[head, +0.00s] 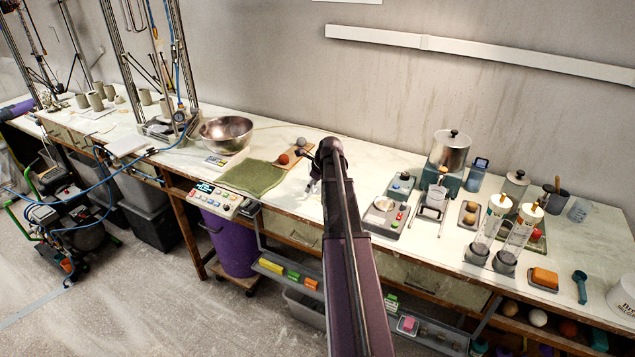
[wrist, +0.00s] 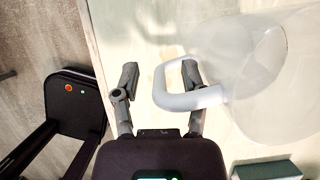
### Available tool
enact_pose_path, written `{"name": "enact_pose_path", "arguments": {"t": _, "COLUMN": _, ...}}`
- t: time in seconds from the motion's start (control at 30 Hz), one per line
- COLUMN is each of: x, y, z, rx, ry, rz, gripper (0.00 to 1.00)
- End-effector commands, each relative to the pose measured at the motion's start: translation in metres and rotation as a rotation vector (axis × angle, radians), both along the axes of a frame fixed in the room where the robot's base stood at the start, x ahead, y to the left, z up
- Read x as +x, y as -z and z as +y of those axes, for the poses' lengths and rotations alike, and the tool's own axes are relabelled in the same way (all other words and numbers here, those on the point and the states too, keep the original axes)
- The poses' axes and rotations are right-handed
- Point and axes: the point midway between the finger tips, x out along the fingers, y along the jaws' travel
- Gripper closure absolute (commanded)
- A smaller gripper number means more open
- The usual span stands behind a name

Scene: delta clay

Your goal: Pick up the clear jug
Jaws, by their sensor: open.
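The clear jug (wrist: 245,75) fills the upper right of the wrist view, see-through with faint edges. Its thick pale handle (wrist: 162,92) points left, toward my gripper (wrist: 160,75). My gripper is open and holds nothing. In the wrist view the handle's outer bar lies between the two fingers, nearer the right one, and the handle overlaps the right finger. I cannot tell whether they touch. In the head view my gripper (head: 313,184) is over the bench near its front edge. I cannot make out this jug there; my arm covers part of that spot.
A green mat (head: 252,178), a steel bowl (head: 226,134) and a board with balls (head: 283,165) lie left of my gripper. A grey scale (head: 385,212) stands right of my arm, with clear cylinders (head: 517,237) farther right. The bench edge (wrist: 98,60) runs left of the jug.

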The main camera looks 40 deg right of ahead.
Motion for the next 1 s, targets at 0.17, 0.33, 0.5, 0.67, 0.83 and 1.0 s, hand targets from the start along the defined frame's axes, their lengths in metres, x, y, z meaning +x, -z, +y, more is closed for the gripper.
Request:
{"name": "enact_pose_path", "arguments": {"t": 0.17, "x": -0.0001, "y": -0.0004, "z": 0.0, "rx": 0.0, "ry": 0.0, "rz": 0.0, "gripper": 0.45}}
{"name": "enact_pose_path", "arguments": {"t": 0.33, "x": -0.0002, "y": -0.0005, "z": -0.0001, "rx": 0.0, "ry": 0.0, "rz": 0.0, "gripper": 0.45}}
{"name": "enact_pose_path", "arguments": {"t": 0.5, "x": -0.0002, "y": -0.0004, "z": -0.0002, "rx": 0.0, "ry": 0.0, "rz": 0.0, "gripper": 0.51}}
{"name": "enact_pose_path", "arguments": {"t": 0.67, "x": -0.0003, "y": -0.0004, "z": -0.0003, "rx": 0.0, "ry": 0.0, "rz": 0.0, "gripper": 0.98}}
{"name": "enact_pose_path", "arguments": {"t": 0.83, "x": -0.0003, "y": -0.0004, "z": -0.0004, "rx": 0.0, "ry": 0.0, "rz": 0.0, "gripper": 1.0}}
{"name": "enact_pose_path", "arguments": {"t": 1.0, "x": -0.0003, "y": -0.0005, "z": -0.0006, "rx": -0.001, "ry": 0.0, "rz": 0.0, "gripper": 1.0}}
